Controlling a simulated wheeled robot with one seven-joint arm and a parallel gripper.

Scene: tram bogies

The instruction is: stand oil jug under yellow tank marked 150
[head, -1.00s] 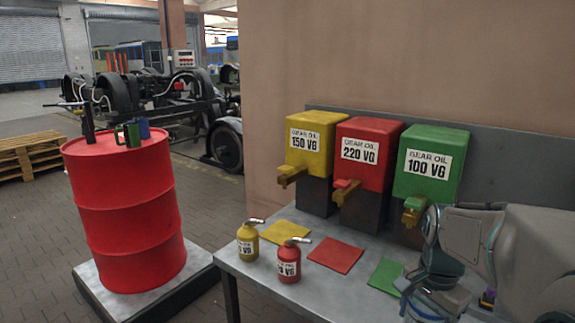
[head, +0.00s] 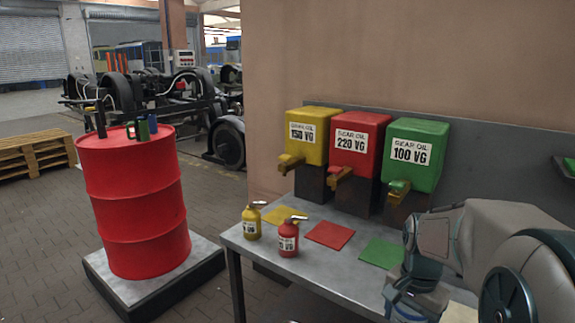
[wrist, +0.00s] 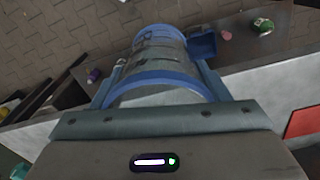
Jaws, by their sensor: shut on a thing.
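The yellow tank (head: 308,140), marked 150 VG, stands at the back left of the bench, with its tap facing forward. A yellow mat (head: 283,216) lies on the bench below it. My gripper (wrist: 160,95) is shut on a grey cylinder with blue bands and a blue part on its right, which looks like the oil jug (wrist: 160,57). In the head view my wrist is at the lower right, in front of the green mat; the held thing cannot be made out there. A yellow can (head: 251,223) and a red can (head: 288,240) stand at the bench's left end.
A red tank (head: 357,145) and a green tank (head: 413,153) stand right of the yellow one. A red mat (head: 330,234) and green mat (head: 381,253) lie before them. A red drum (head: 133,210) bearing mugs stands left, apart from the bench.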

